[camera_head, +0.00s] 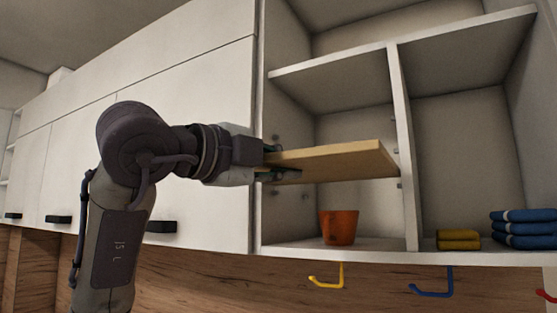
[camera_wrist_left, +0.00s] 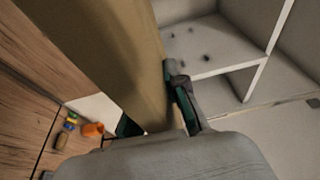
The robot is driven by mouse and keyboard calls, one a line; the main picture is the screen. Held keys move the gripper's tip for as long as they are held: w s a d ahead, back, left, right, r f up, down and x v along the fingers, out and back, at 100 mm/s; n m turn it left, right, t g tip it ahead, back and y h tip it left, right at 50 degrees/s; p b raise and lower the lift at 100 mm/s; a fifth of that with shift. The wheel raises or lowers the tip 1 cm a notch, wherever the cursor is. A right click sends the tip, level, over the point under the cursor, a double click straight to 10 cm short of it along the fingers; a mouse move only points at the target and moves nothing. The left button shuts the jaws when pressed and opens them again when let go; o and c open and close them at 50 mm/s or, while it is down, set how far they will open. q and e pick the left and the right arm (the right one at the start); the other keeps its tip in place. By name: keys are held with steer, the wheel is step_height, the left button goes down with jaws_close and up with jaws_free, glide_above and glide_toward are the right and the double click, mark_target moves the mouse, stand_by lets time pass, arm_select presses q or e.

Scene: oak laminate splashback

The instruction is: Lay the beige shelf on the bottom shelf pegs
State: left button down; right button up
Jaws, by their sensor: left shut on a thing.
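The beige shelf (camera_head: 340,160) is a flat board held roughly level at the mouth of the open left compartment, in the head view. My left gripper (camera_head: 275,162) is shut on its left end. In the left wrist view the board (camera_wrist_left: 110,50) runs up from between the fingers (camera_wrist_left: 160,125). Small pegs (camera_head: 276,193) show on the compartment's left wall below the board, and others (camera_head: 397,152) show on the divider at the right. Whether the board touches any peg cannot be told. My right gripper is in neither view.
An orange cup (camera_head: 339,227) stands on the cabinet floor below the board. A white divider (camera_head: 404,140) separates it from yellow cloths (camera_head: 458,239) and blue towels (camera_head: 524,229). A fixed shelf (camera_head: 335,64) lies above. Closed white doors (camera_head: 195,90) are at left; coloured hooks (camera_head: 432,290) hang below.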

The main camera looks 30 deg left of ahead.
arm_select(q)
steer(key=p, duration=0.3)
glide_toward(329, 181)
steer(key=shift+w+d+r, duration=0.45)
steer(key=shift+w+d, duration=0.05)
steer(key=shift+d, duration=0.2)
steer(key=shift+w+a, duration=0.1)
steer(key=shift+w, duration=2.3)
steer(key=shift+w+a+f+p, duration=0.1)
steer(key=shift+w+p, duration=0.55)
steer(key=shift+w, duration=1.15)
steer(key=shift+w+a+p, duration=0.1)
steer(key=shift+w+p, duration=0.55)
steer(key=shift+w, duration=1.15)
steer(key=shift+f+b, duration=0.45)
steer(key=shift+b, duration=0.5)
